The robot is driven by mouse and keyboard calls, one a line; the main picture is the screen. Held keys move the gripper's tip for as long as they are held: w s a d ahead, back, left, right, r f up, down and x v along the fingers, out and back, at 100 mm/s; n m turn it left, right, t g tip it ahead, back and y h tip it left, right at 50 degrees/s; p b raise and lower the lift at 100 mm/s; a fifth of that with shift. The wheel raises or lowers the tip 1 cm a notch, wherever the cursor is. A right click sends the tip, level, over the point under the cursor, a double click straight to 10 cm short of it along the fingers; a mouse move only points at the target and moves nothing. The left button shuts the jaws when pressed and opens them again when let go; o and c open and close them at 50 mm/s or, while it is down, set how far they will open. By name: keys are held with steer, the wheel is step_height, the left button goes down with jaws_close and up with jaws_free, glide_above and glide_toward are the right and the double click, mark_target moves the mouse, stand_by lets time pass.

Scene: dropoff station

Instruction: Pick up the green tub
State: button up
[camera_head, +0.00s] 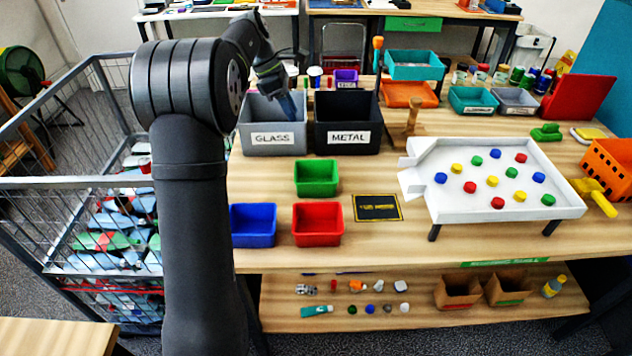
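The green tub (316,190) is a small open box, upright on the wooden table in front of the black METAL bin. A blue tub (252,226) and a red tub (318,226) stand closer, toward the table's front edge. My gripper (284,92) is at the far end of my arm, over the grey GLASS bin, behind and left of the green tub and apart from it. A blue shape (289,108) shows just below the gripper; I cannot tell whether it is held. The fingers are too small and dark to read.
The grey GLASS bin (272,149) and black METAL bin (348,149) stand behind the green tub. A black-and-yellow card (377,208) lies to its right, before a white tray (462,207) with coloured discs. A wooden stand (411,118) rises beside the METAL bin.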

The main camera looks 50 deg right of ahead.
glide_above(319, 171)
steer(key=w+a, duration=0.2)
step_height(319, 171, down, 15)
steer(key=shift+r, duration=0.1)
steer(key=x, duration=0.5)
steer(key=shift+d+r, duration=0.15)
steer(key=shift+d, duration=0.2)
steer(key=shift+d+f, duration=0.1)
steer(key=shift+f, duration=0.2)
steer(key=shift+f, duration=0.25)
steer(key=shift+c, duration=0.5)
jaws_close()
